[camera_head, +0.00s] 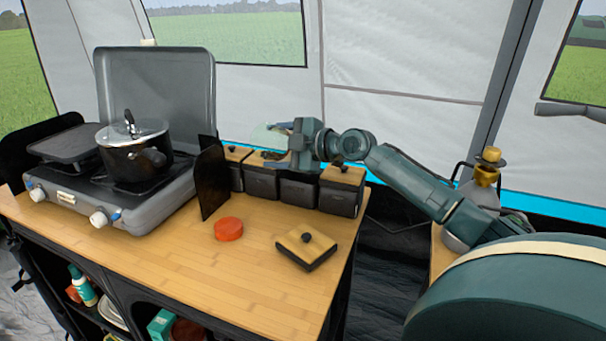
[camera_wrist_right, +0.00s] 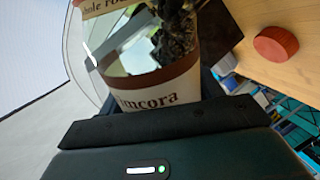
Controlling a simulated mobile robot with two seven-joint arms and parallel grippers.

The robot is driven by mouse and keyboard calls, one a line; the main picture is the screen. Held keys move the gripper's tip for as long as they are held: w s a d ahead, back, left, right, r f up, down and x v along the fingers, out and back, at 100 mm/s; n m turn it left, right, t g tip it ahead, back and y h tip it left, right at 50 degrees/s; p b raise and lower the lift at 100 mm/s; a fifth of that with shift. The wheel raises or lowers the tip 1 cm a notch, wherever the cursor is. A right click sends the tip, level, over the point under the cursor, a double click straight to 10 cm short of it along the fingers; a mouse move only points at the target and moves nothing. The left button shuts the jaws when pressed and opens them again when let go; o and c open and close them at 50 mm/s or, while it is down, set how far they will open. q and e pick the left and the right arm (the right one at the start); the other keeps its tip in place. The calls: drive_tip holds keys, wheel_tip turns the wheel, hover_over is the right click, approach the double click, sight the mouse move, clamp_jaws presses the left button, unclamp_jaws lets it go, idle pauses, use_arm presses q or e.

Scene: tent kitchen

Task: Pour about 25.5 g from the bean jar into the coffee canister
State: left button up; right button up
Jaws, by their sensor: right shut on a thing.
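My right gripper (camera_head: 277,145) is shut on the bean jar (camera_head: 264,137), a clear jar held tilted, nearly lying on its side, above the row of canisters. In the right wrist view the jar (camera_wrist_right: 158,95) shows a brown and cream label and dark beans (camera_wrist_right: 176,36) inside the glass. The coffee canister (camera_head: 262,184), dark with no lid on, appears to be the one below the jar; its opening is mostly hidden by the jar and gripper. A wood-topped canister lid (camera_head: 306,246) lies on the counter. My left gripper is out of view.
Lidded canisters (camera_head: 342,192) stand beside the open one. A black upright panel (camera_head: 211,178) separates them from the stove (camera_head: 130,205) with a pot (camera_head: 134,158). A round red lid (camera_head: 228,229) lies on the counter (camera_head: 250,280), whose front is clear.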

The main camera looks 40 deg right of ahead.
drive_tip(key=shift+d+r, duration=0.15)
drive_tip(key=shift+r, duration=0.3)
drive_tip(key=shift+w+d+r+m+y+b, duration=0.15)
drive_tip(key=shift+d+r+m+y+b, duration=0.35)
drive_tip(key=shift+m, duration=0.4)
idle(1.9)
drive_tip(key=shift+d, duration=0.15)
idle(0.4)
